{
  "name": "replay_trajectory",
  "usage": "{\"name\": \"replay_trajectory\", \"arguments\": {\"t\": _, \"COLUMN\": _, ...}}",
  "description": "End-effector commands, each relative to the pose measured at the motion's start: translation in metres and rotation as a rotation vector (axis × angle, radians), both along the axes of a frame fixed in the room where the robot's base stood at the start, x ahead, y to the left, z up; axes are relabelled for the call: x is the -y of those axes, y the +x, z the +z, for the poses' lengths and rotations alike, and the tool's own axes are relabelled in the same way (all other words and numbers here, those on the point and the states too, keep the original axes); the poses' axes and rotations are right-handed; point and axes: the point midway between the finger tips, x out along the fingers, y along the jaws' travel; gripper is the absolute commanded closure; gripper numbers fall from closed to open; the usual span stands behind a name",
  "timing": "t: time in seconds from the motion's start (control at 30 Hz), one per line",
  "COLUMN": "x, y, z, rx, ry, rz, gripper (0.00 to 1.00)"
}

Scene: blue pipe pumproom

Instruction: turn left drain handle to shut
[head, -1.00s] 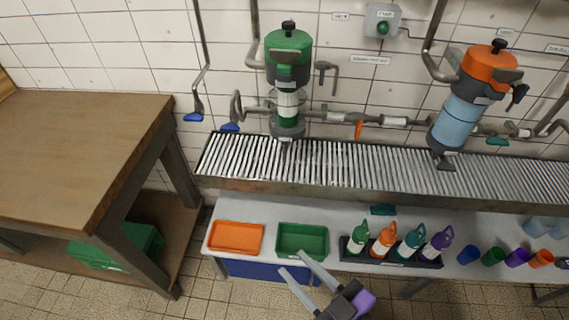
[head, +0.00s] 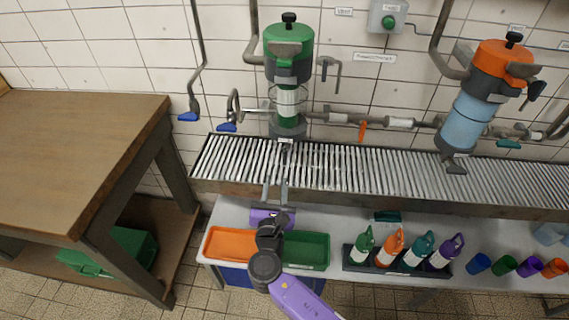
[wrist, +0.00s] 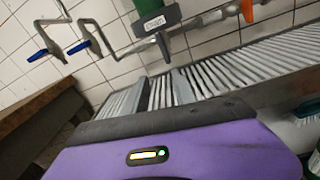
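The green-topped vessel (head: 288,70) stands above the slatted drain trough on the left. A small dark spout (head: 287,145) shows under its base. Two blue handles hang at its left: the outer blue handle (head: 189,116) on a vertical pipe, the inner blue handle (head: 227,127) on a bent pipe. They also show in the wrist view, the outer (wrist: 37,56) and the inner (wrist: 78,47). An orange handle (head: 362,131) hangs right of the vessel. I cannot read which is the left drain handle. My gripper (head: 275,182) is open and empty at the trough's front edge, below the vessel, touching no handle.
The slatted trough (head: 400,178) runs along the wall. Below it a shelf holds an orange tray (head: 229,246), a green tray (head: 305,250), several bottles and cups. A wooden table (head: 80,150) stands left. An orange-topped vessel (head: 490,85) leans at the right.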

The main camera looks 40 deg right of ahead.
Motion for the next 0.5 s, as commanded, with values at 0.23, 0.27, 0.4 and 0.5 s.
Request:
{"name": "replay_trajectory", "arguments": {"t": 0.23, "x": 0.013, "y": -0.009, "z": 0.008, "rx": -0.11, "ry": -0.132, "rz": -0.056, "gripper": 0.68}}
{"name": "replay_trajectory", "arguments": {"t": 0.27, "x": 0.015, "y": -0.007, "z": 0.008, "rx": -0.111, "ry": -0.134, "rz": -0.056, "gripper": 0.68}}
{"name": "replay_trajectory", "arguments": {"t": 0.4, "x": 0.029, "y": 0.004, "z": 0.008, "rx": -0.111, "ry": -0.133, "rz": -0.057, "gripper": 0.68}}
{"name": "replay_trajectory", "arguments": {"t": 0.5, "x": 0.042, "y": 0.014, "z": 0.008, "rx": -0.11, "ry": -0.132, "rz": -0.056, "gripper": 0.68}}
